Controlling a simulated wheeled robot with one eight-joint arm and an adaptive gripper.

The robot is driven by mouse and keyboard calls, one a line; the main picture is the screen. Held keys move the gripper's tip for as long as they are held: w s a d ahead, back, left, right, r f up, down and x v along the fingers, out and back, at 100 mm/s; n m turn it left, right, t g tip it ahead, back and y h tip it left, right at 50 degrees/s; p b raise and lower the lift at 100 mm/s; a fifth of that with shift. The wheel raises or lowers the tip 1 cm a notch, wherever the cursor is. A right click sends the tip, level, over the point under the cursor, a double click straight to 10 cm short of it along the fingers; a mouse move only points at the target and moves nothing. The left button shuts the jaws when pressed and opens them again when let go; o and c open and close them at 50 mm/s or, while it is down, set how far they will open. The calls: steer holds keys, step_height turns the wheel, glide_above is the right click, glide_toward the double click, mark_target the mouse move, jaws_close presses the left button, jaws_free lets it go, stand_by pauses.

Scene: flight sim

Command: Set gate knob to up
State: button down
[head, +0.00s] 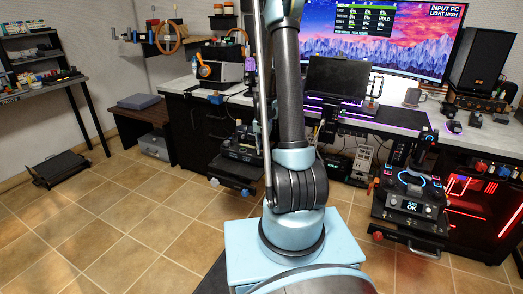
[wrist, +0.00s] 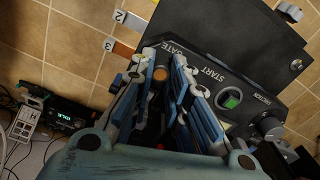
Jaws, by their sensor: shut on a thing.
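In the wrist view a dark control panel (wrist: 225,55) shows tilted, with the white labels GATE (wrist: 173,48) and START. My gripper (wrist: 166,60) is at the GATE end of the panel, its two blue-padded fingers on either side of the spot below that label. It is shut on the gate knob, which the fingers mostly hide, so its setting cannot be read. A small amber round part (wrist: 159,74) shows between the fingers. My gripper does not show in the head view.
A grey knob (wrist: 268,127) stands on the panel at the right. A small device with a green display (wrist: 65,115) is at the lower left. The head view shows open tiled floor (head: 120,230) at left.

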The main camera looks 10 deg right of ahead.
steer(key=shift+w+r, duration=0.15)
steer(key=shift+r, duration=0.7)
steer(key=c, duration=1.5)
jaws_free()
steer(key=shift+r, duration=0.1)
steer(key=shift+r, duration=0.3)
step_height(320, 180, up, 11)
steer(key=shift+r, duration=0.1)
